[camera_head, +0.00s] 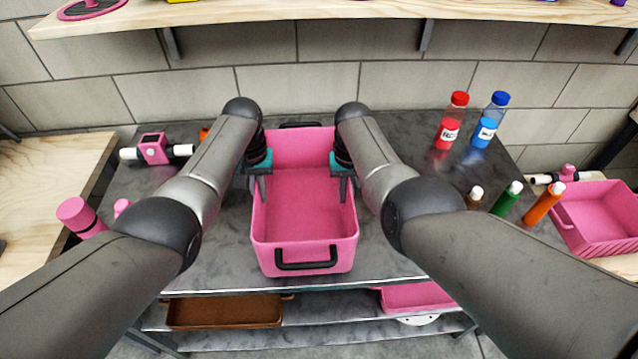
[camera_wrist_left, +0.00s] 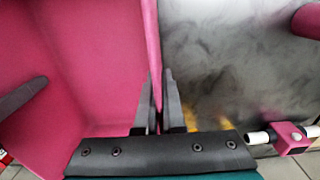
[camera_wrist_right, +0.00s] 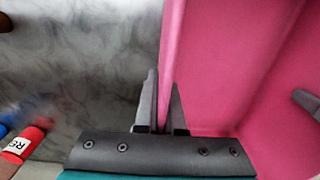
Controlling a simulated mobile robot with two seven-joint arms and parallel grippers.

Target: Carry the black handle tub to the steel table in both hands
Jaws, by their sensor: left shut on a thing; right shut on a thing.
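The pink tub with black handles (camera_head: 305,252) is upright over the grey steel table (camera_head: 215,262), near its front edge. I cannot tell whether its base touches the top. It looks empty. My left gripper (camera_head: 259,188) is shut on the tub's left side wall, which also shows between the fingers in the left wrist view (camera_wrist_left: 152,40). My right gripper (camera_head: 343,188) is shut on the right side wall, seen in the right wrist view (camera_wrist_right: 172,50). One black handle (camera_head: 306,265) is on the near end, another (camera_head: 300,125) at the far end.
A red bottle (camera_head: 450,125) and a blue bottle (camera_head: 488,122) stand at the back right, with several small bottles nearer. A pink and white fitting (camera_head: 154,148) lies at the back left. A brown tray (camera_head: 225,312) is on the lower shelf. Another pink tub (camera_head: 600,215) stands far right.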

